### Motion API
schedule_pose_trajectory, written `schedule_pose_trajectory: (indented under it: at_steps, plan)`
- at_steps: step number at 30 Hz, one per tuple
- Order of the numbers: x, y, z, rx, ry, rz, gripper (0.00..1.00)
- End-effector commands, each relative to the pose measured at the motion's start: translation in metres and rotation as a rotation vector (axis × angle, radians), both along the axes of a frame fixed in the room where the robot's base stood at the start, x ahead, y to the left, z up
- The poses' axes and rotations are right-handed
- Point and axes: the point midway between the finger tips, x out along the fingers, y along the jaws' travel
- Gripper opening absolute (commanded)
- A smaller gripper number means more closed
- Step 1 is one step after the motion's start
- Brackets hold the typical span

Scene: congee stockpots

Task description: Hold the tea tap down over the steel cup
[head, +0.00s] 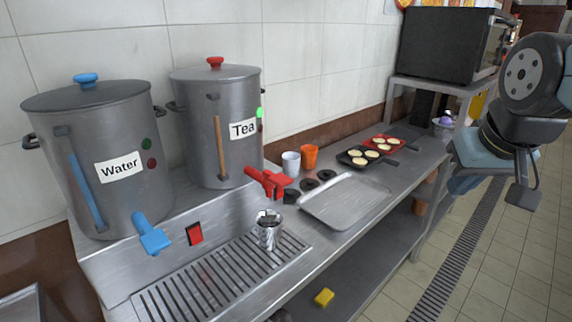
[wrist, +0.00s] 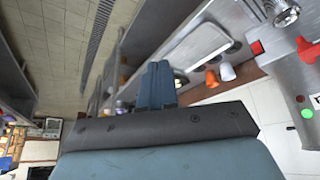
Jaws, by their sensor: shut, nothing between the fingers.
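The grey Tea stockpot (head: 217,125) stands on the raised steel ledge, with its red tea tap (head: 268,182) low at its front. The steel cup (head: 268,232) stands upright on the slatted drip grate, below the tap and slightly in front of it. Something dark shows inside the cup. In the wrist view, the red tap (wrist: 307,50) and the steel cup (wrist: 287,14) lie at the upper right. My gripper (wrist: 157,78) is shut and empty there, apart from both. In the head view my arm is at the far right, well away from the tap.
The Water stockpot (head: 95,155) with its blue tap (head: 150,236) stands at the left. A steel tray (head: 345,203), a white cup (head: 291,164), an orange cup (head: 309,157) and two pans of round food lie right of the tap.

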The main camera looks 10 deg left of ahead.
Motion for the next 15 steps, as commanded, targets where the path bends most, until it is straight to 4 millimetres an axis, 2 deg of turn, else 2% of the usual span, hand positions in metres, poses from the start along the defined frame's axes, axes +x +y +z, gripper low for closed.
schedule_pose_trajectory:
  at_steps: [5,8,15]
  plan:
    - [0.027,0.032,0.022,-0.118,0.064,0.289,0.0]
    - [0.046,0.061,0.037,-0.21,0.11,0.544,0.0]
    - [0.084,0.145,0.067,-0.399,0.198,1.195,0.0]
